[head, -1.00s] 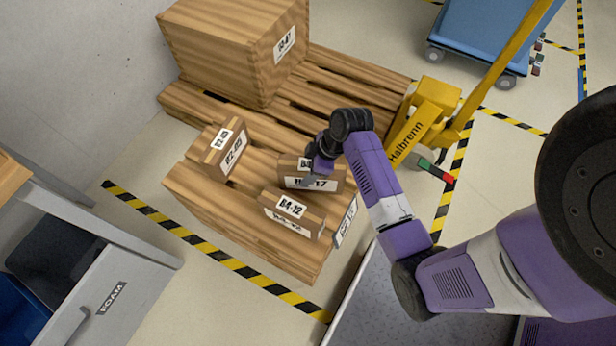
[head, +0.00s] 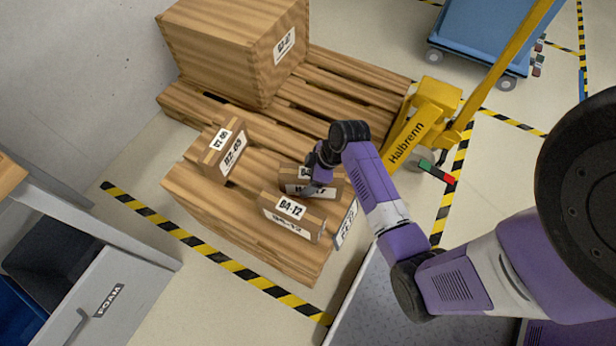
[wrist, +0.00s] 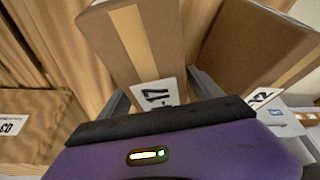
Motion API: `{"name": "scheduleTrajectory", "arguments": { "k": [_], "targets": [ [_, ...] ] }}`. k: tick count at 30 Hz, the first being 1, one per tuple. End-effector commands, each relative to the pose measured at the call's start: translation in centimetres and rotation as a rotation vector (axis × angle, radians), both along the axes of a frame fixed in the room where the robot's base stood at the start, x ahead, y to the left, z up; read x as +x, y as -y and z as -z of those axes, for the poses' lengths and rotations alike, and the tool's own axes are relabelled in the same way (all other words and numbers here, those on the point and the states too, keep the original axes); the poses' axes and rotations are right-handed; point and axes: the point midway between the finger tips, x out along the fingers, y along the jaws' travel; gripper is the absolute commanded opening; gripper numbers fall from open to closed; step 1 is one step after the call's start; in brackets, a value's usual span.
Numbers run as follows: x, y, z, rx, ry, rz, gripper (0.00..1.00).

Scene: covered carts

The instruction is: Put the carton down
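The carton (head: 291,187) in my gripper is brown with a white label; in the wrist view this carton (wrist: 125,45) has a tan tape strip and a label ending in 17. My gripper (head: 311,187) has one finger on each side of it; in the wrist view the gripper (wrist: 160,88) looks closed against both sides. The carton is low over the near part of the wooden pallet (head: 215,205), just behind the carton labelled B4-12 (head: 312,222). Its underside is hidden, so I cannot tell whether it touches the boards.
A carton labelled B2-09 (head: 215,160) stands to the left, and a labelled face (head: 346,225) shows at the right edge. A big wooden crate (head: 215,50) fills the pallet's back left. A yellow pallet jack (head: 428,115) stands right. Bare slats lie between the cartons.

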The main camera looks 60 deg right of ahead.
Motion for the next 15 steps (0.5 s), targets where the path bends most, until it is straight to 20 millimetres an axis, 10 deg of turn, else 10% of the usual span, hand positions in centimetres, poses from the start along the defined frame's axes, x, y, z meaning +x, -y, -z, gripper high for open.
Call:
{"name": "scheduleTrajectory", "arguments": {
  "k": [15],
  "targets": [
    [-1.2, 0.5, -3.7, -0.001, 0.002, 0.001, 0.74]
  ]
}}
